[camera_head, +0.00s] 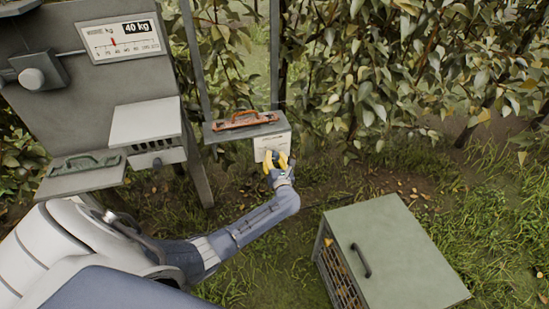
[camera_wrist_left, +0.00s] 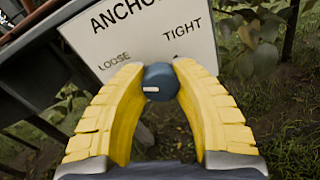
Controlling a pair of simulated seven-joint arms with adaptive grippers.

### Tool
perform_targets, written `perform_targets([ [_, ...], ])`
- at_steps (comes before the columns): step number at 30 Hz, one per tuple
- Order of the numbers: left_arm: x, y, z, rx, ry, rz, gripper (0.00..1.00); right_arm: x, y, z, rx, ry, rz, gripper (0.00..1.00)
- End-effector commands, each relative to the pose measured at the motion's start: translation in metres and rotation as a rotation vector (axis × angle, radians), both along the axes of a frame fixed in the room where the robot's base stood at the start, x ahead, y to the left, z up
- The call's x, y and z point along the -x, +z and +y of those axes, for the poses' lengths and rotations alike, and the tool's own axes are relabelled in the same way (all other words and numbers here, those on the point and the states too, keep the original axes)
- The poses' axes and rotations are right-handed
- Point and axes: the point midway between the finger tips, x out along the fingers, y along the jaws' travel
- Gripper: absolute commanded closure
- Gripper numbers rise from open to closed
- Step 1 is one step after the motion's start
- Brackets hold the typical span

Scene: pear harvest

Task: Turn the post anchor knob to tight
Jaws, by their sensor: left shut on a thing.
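The post anchor panel (camera_head: 270,145) is a white plate on the front of a grey box by the fence post. In the left wrist view the plate (camera_wrist_left: 135,40) reads ANCHOR, with LOOSE at left and TIGHT at right. The blue-grey knob (camera_wrist_left: 160,78) sits below these words. Its white mark (camera_wrist_left: 150,89) is on its left side, toward the LOOSE side. My left gripper (camera_head: 275,160) has its yellow fingers shut on the knob, one on each side, as the left wrist view (camera_wrist_left: 160,85) shows. The knob is hidden in the head view. My right gripper is out of view.
An orange handle (camera_head: 245,120) lies on top of the anchor box. A weighing stand with a 40 kg dial (camera_head: 122,40) is at upper left. A green-topped crate (camera_head: 395,250) stands on the grass at lower right. Leafy branches (camera_head: 380,60) hang behind the box.

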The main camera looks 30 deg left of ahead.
Motion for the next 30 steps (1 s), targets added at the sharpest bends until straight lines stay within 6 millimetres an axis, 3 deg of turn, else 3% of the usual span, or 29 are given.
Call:
perform_targets([
  [30, -0.0034, 0.0032, -0.0020, -0.634, -0.002, 0.702, 1.00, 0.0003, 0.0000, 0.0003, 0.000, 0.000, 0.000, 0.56],
])
